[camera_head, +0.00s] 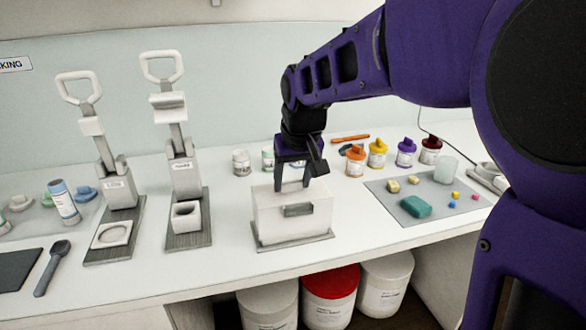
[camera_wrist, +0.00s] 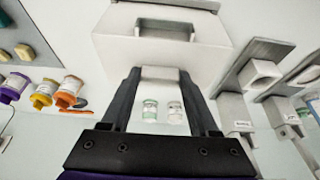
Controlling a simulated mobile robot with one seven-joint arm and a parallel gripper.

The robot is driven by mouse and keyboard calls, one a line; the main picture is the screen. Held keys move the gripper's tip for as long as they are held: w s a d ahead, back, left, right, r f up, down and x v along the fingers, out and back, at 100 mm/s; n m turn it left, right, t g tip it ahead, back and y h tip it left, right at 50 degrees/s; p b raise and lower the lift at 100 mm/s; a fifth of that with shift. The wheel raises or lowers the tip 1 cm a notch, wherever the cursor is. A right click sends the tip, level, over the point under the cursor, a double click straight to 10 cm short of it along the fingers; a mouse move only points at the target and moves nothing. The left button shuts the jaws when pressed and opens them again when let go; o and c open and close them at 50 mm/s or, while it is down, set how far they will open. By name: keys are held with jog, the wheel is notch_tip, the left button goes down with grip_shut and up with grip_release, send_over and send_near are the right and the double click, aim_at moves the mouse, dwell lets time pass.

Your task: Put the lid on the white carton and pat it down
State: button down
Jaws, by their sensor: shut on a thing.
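The white carton (camera_head: 275,222) stands upright on a thin grey base at the middle of the bench. A dark recessed handle slot shows on its front, and in the wrist view the carton (camera_wrist: 110,50) fills the top. My gripper (camera_head: 292,184) points straight down at the carton's top. In the wrist view its two dark fingers (camera_wrist: 160,76) are closed on a pale block, which appears to be the lid's grip (camera_wrist: 160,73). The lid's edge blends with the white carton, so I cannot tell whether it is fully seated.
Two lever presses (camera_head: 185,178) stand to the left. Small jars (camera_head: 241,163) sit behind the carton. Coloured pots (camera_head: 377,153) and a grey mat (camera_head: 440,190) with blocks lie to the right. Bench is clear just left of the carton.

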jog(key=shift+c, duration=0.3)
grip_release()
jog(key=shift+o, duration=0.3)
notch_tip(320, 180, up, 7)
jog(key=p, duration=0.5)
jog(key=shift+p, duration=0.35)
dwell(0.3)
